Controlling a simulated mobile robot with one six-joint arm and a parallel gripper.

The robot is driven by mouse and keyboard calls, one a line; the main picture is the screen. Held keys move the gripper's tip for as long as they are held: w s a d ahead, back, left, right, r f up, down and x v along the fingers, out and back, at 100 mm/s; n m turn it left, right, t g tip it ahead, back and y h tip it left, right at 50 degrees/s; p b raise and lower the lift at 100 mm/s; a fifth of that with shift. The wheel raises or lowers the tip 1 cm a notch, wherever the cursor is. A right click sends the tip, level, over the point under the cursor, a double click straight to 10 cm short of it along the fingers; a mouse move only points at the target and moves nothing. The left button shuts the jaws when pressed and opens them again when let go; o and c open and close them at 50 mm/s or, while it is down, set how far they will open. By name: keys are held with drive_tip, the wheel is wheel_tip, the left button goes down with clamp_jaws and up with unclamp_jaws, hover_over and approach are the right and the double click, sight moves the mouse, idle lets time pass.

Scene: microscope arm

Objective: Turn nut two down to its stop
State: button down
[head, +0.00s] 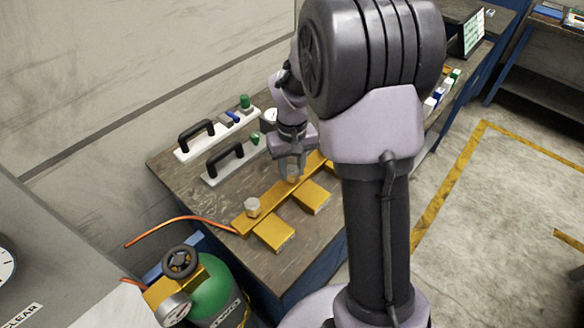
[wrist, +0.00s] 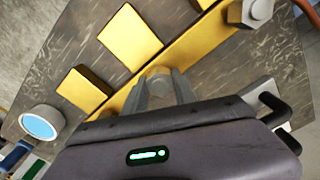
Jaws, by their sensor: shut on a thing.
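A long yellow bar (head: 271,197) with yellow side blocks lies on the workbench. One grey hex nut (head: 252,206) sits near its front-left end, and it also shows at the upper right of the wrist view (wrist: 252,12). My gripper (head: 291,174) points down over the middle of the bar. In the wrist view its fingers (wrist: 166,90) are shut on a second nut (wrist: 159,74), mostly hidden between them. I see no number on either nut, and the thread below the held nut is hidden.
Two pale plates with black handles (head: 197,138) lie at the back left of the bench (head: 180,168). A round gauge (wrist: 41,125) stands near the bar. An orange hose (head: 170,220) and a green cylinder (head: 212,290) are at the front left.

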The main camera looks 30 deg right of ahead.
sight(292, 170)
drive_tip(key=m, duration=1.2)
drive_tip(key=shift+b, duration=0.3)
drive_tip(key=shift+m, duration=0.3)
drive_tip(key=c, duration=1)
unclamp_jaws()
wheel_tip(292, 170, up, 18)
drive_tip(key=p, duration=0.7)
drive_tip(key=shift+f, duration=0.25)
